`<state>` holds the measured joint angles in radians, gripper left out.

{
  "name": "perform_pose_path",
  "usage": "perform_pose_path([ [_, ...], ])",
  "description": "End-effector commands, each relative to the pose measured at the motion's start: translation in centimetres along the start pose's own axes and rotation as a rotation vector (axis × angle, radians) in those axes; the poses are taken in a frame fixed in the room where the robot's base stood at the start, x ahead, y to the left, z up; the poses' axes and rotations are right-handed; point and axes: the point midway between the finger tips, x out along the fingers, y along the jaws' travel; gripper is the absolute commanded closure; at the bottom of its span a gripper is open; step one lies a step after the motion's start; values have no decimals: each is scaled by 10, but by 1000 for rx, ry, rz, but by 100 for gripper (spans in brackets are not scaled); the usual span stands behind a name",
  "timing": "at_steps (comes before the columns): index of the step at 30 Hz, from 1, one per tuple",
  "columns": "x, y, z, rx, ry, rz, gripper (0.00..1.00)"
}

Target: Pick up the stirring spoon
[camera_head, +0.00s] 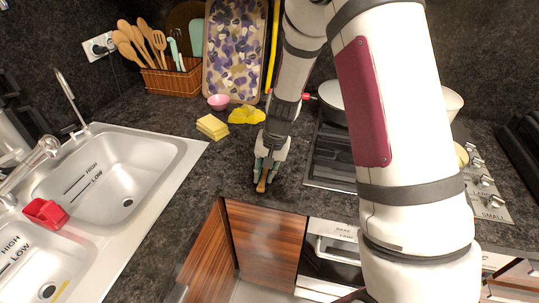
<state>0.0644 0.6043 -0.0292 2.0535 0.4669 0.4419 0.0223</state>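A small piece of a brown wooden utensil, which looks like the stirring spoon (262,186), shows at the front of the dark counter. My gripper (264,177) points down over it, with a finger on either side of the wood. The gripper and arm hide the rest of the utensil. The view is too small to tell whether the fingers press on it or stand apart from it. The wooden end appears at or just above the counter surface.
Yellow sponges (212,127), a yellow cloth (246,115) and a pink bowl (218,102) sit behind the gripper. A utensil basket (172,82) stands at the back. The stove (330,165) is right.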

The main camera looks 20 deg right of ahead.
Motion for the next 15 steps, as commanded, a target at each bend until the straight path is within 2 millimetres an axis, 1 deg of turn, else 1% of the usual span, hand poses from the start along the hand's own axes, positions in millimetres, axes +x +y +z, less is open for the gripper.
perform_pose_path([
  [7,1,0,0,0,1,-1,80],
  [8,1,0,0,0,1,-1,87],
  [9,1,0,0,0,1,-1,96],
  [10,1,0,0,0,1,-1,100],
  [15,1,0,0,0,1,-1,100],
])
